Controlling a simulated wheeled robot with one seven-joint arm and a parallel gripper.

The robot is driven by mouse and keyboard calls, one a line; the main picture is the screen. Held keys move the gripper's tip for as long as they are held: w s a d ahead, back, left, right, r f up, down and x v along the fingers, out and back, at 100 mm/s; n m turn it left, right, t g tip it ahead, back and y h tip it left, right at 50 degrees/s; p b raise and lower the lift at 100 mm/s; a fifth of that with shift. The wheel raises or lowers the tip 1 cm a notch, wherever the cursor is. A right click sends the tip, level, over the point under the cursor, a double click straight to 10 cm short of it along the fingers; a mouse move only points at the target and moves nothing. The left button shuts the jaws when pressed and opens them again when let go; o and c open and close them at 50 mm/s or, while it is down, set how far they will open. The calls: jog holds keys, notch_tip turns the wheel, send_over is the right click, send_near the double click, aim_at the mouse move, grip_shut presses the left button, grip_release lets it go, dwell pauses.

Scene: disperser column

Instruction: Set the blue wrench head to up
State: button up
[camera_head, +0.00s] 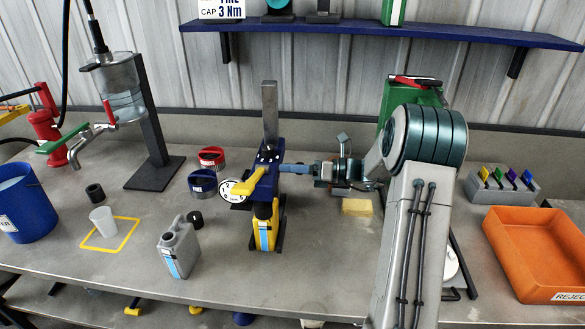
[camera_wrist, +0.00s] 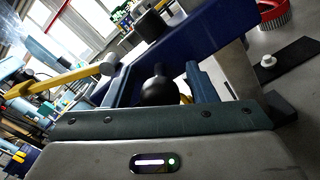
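The blue wrench head (camera_head: 266,172) sits on a grey upright post (camera_head: 269,108) in the middle of the bench, with a yellow lever (camera_head: 247,183) and a round white dial (camera_head: 231,190) at its left. A yellow bottle (camera_head: 265,227) stands beneath it. In the wrist view the blue head (camera_wrist: 190,42) crosses behind my fingers. My gripper (camera_head: 290,169) reaches in from the right at the head's level. Its fingers lie either side of a black ball knob (camera_wrist: 158,91). A gap shows on the knob's right, so they look open; contact on the left is unclear.
A yellow sponge-like block (camera_head: 357,206) lies below my arm. An orange tray (camera_head: 535,250) is at right. A blue shelf (camera_head: 400,31) runs above.

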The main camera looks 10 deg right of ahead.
grip_shut()
notch_tip(320, 180, up, 10)
jog(key=p, duration=0.8)
jog(key=shift+w+f, duration=0.1)
jog(key=shift+f, duration=0.15)
jog(key=shift+o, duration=0.5)
grip_release()
jog(key=b+v, duration=0.2)
jog(key=v, duration=1.2)
jog(key=shift+a, duration=0.1)
